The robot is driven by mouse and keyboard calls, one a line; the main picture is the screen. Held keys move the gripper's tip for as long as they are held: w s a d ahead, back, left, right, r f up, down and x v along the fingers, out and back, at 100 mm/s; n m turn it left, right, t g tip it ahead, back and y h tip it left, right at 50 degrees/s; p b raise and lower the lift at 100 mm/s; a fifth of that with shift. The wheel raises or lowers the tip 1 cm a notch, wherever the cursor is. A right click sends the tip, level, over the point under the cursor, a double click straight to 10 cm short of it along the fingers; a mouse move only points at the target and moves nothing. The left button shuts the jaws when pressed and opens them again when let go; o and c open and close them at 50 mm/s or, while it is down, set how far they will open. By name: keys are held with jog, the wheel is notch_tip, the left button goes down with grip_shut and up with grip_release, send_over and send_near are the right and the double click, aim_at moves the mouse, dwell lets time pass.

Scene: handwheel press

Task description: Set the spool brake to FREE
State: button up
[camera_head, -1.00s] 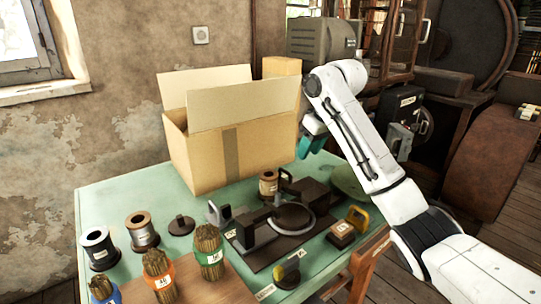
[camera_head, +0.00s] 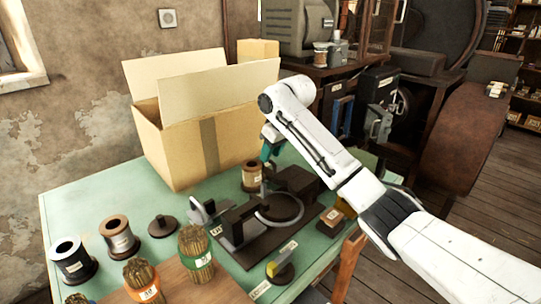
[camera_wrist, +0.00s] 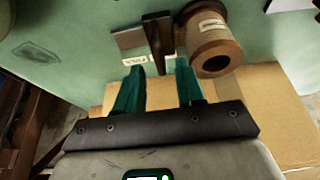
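My gripper (camera_head: 268,152) hangs over the back of the green table, just above a copper-coloured spool (camera_head: 252,176). In the wrist view my gripper (camera_wrist: 160,75) has its two teal fingers apart with a gap between them. An upright dark brown bar (camera_wrist: 157,35), which looks like the spool brake's lever, lines up with this gap, at or just beyond the fingertips. Beside it are a grey plate (camera_wrist: 128,38) and a small white label (camera_wrist: 133,60) whose word I cannot read surely. The spool (camera_wrist: 212,45) is to the right of the bar. I cannot tell the brake's setting.
A large open cardboard box (camera_head: 200,140) stands close behind the spool. A dark press with a ring handwheel (camera_head: 279,210) is in front. Several wire spools and bundles stand at the front left. A yellow-tipped knob (camera_head: 279,268) sits near the table's front edge.

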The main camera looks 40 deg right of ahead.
jog(key=shift+w+f, duration=0.2)
jog(key=shift+f, duration=0.4)
jog(key=shift+c, duration=0.5)
grip_shut()
dwell(0.6)
